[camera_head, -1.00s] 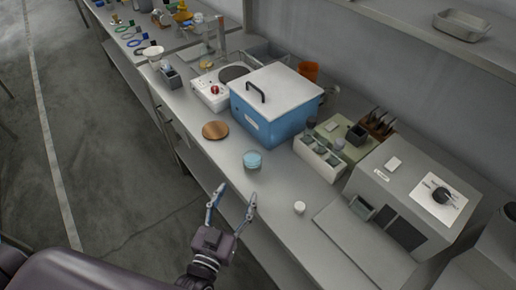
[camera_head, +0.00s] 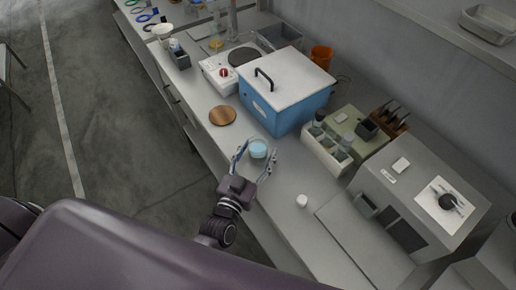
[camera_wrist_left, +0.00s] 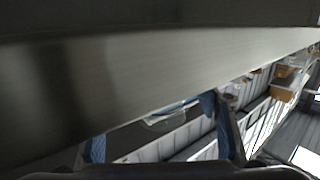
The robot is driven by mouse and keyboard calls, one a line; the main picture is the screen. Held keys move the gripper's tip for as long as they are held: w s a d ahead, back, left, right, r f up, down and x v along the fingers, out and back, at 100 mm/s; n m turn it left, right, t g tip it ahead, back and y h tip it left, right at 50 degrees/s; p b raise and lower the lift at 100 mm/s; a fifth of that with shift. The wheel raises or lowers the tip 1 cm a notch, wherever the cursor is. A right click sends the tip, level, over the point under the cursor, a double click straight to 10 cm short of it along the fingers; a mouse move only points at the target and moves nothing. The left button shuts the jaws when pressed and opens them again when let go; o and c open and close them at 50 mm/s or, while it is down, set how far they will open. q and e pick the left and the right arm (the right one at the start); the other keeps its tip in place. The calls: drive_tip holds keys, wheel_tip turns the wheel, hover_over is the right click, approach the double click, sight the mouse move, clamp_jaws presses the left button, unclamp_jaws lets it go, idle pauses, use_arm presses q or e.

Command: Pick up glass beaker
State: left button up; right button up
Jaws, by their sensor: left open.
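The glass beaker (camera_head: 258,149) holds pale blue liquid and stands upright near the front edge of the steel bench. My left gripper (camera_head: 256,154) is open, with its two fingers on either side of the beaker in the head view. I cannot tell whether either finger touches the glass. In the left wrist view, a clear curved glass rim (camera_wrist_left: 166,116), apparently the beaker's, shows between the blue-padded fingers of the left gripper (camera_wrist_left: 155,125). Its lower part is not clear there. My right gripper is not in view.
A blue box with a white lid (camera_head: 284,91) stands behind the beaker. A round wooden disc (camera_head: 222,115) lies to its left and a small white cap (camera_head: 302,201) to its right. A rack of bottles (camera_head: 328,147) and a grey machine (camera_head: 420,195) stand further right.

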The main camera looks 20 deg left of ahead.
use_arm(q)
drive_tip(key=c, duration=1.2)
drive_tip(key=shift+c, duration=0.8)
drive_tip(key=shift+w+r, duration=0.1)
